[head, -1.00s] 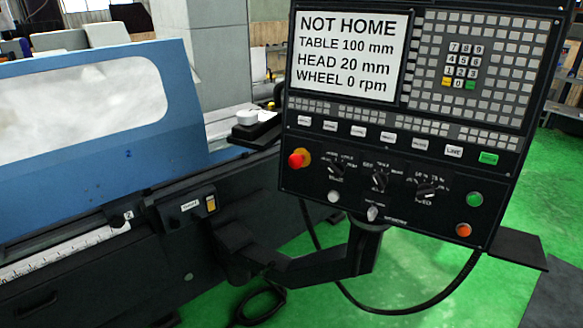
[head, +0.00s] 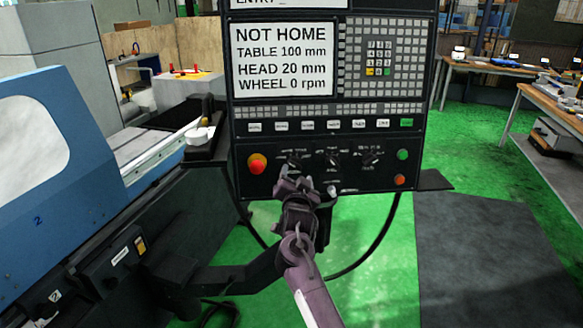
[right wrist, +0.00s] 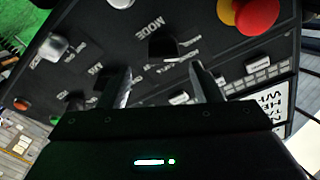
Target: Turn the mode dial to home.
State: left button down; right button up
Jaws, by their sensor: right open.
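The mode dial (head: 295,158) is the leftmost of three black dials on the control panel (head: 262,187). In the right wrist view the dial (right wrist: 166,48) has the word MODE beside it. My right gripper (head: 298,178) is just in front of and below the dial, partly covering the panel there. In the right wrist view the gripper (right wrist: 160,72) has its fingers apart, with the dial beyond the gap between them. Contact is not evident. The screen (head: 284,60) reads NOT HOME, table 100 mm, head 20 mm, wheel 0 rpm. My left gripper is out of view.
A red stop button (head: 257,164) sits left of the dial, and a white-tipped knob (head: 332,191) below right. Green (head: 403,155) and orange (head: 399,180) buttons are at the panel's right. The blue grinder cover (head: 70,150) stands left.

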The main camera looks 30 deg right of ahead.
aim_at(295, 168)
jog(key=p+x, duration=0.1)
jog(key=x, duration=0.2)
jog(key=shift+w+r, duration=0.15)
jog(key=shift+w, duration=0.25)
jog(key=shift+w+d, duration=0.15)
jog(key=shift+w, duration=0.25)
jog(key=shift+d, duration=0.2)
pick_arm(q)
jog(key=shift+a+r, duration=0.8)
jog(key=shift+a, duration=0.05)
pick_arm(e)
jog(key=shift+c, duration=0.3)
jog(key=c, duration=0.9)
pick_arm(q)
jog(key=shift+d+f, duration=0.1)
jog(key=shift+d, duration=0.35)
pick_arm(e)
jog(key=shift+a, duration=0.1)
